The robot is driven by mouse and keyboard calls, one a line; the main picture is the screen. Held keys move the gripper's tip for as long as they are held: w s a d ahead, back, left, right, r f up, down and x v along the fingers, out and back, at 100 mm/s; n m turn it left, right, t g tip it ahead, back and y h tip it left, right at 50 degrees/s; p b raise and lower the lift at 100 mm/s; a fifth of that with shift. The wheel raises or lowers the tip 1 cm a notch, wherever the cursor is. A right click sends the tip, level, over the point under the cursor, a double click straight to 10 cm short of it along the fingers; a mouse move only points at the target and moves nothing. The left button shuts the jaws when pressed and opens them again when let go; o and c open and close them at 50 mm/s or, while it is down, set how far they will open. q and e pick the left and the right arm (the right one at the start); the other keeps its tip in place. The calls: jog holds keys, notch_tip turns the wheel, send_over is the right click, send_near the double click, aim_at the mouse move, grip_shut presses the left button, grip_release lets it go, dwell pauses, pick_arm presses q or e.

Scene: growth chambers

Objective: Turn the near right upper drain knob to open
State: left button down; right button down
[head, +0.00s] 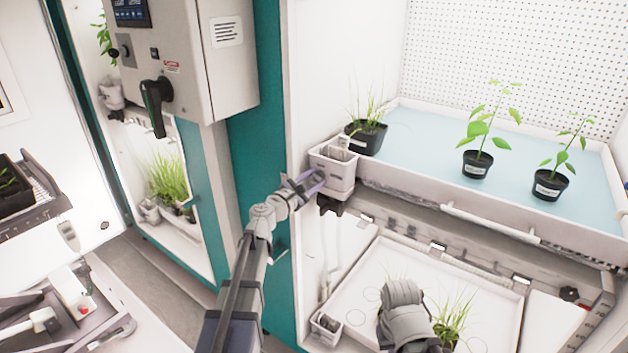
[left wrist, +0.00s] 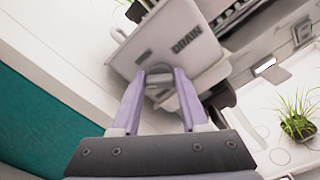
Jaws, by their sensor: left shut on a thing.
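The upper drain box (head: 341,178) is a pale box at the left front corner of the upper tray. It shows close up in the left wrist view (left wrist: 180,40), with the word DRAIN on its face. My left gripper (head: 318,180) reaches it from the lower left. In the left wrist view its purple fingers (left wrist: 160,84) are shut on a small grey drain knob (left wrist: 159,77), one finger on each side. The fingers hide parts of the knob, and its open or closed setting cannot be read. In the head view I cannot make the knob out.
The upper tray (head: 410,150) holds blue liquid and several potted plants, one pot (head: 367,137) just behind the drain box. Below is a lower white tray (head: 375,275) with grassy plants. A control cabinet (head: 225,70) with a black handle (head: 156,105) stands to the left.

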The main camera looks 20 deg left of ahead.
pick_arm(q)
jog(key=m, duration=0.5)
jog(key=shift+f+m, duration=0.15)
jog(key=shift+m, duration=0.15)
jog(key=m, duration=0.4)
jog(key=shift+d+m, duration=0.1)
jog(key=shift+m, duration=0.2)
jog(key=shift+f+m, duration=0.1)
jog(key=shift+m, duration=0.2)
jog(key=shift+c, duration=2.1)
grip_release()
jog(key=shift+s, duration=0.15)
jog(key=v, duration=0.7)
jog(key=shift+s, duration=0.3)
